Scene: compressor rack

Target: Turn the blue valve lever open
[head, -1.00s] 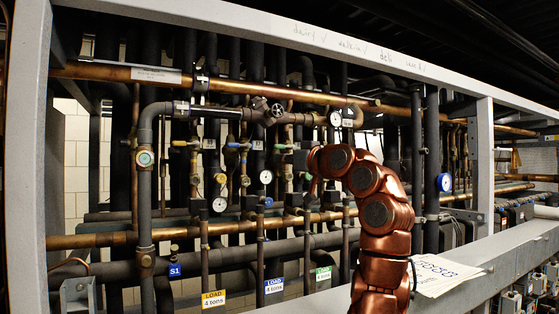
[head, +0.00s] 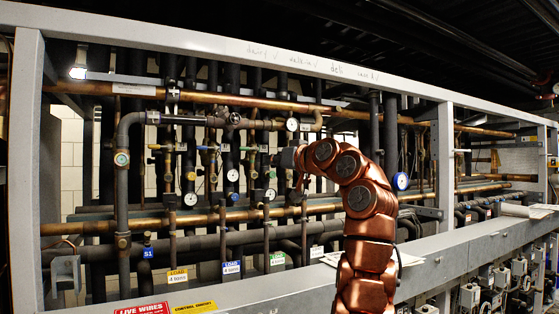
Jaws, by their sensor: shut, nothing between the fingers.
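A row of small valves with coloured levers runs across the pipes in the middle of the rack. The blue valve lever (head: 204,148) looks to be the one between a yellow lever (head: 155,147) and a green lever (head: 248,148). It is small, and its exact angle is hard to tell. My gripper (head: 276,160) is the dark end of my copper-coloured arm. It is shut and empty, to the right of the levers and apart from the blue one in the picture. Its fingers are small and partly lost against the dark pipes.
A grey frame post (head: 27,170) stands at left, and a grey beam (head: 440,255) crosses in front. A red warning label (head: 141,309) is at the bottom.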

